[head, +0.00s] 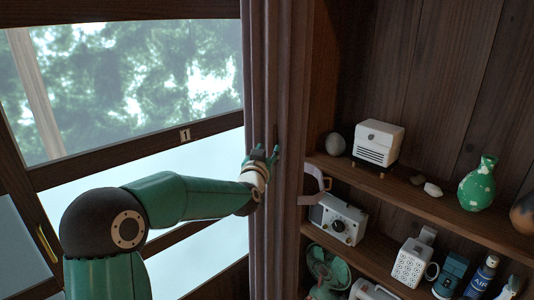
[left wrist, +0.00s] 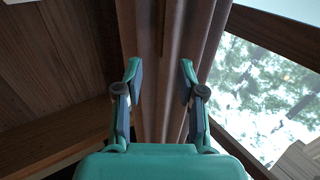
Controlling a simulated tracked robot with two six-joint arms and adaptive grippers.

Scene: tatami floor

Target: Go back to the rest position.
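My left arm reaches in from the left in the head view. My left gripper (head: 262,153) is raised in front of a brown, folded curtain-like strip (head: 268,60) at the window's right side. In the left wrist view, the two fingers of the gripper (left wrist: 161,80) stand apart with a clear gap and nothing held. The brown folds (left wrist: 165,115) show behind and between the fingers; I cannot tell whether they touch. My right gripper is in neither view.
The window (head: 130,75) is on the left. On the right, wooden shelves hold a white box-like device (head: 378,143), a green vase (head: 478,183), a radio (head: 338,218), a mug-like perforated item (head: 410,263) and a fan (head: 327,267). The shelf edge stands close to my left gripper.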

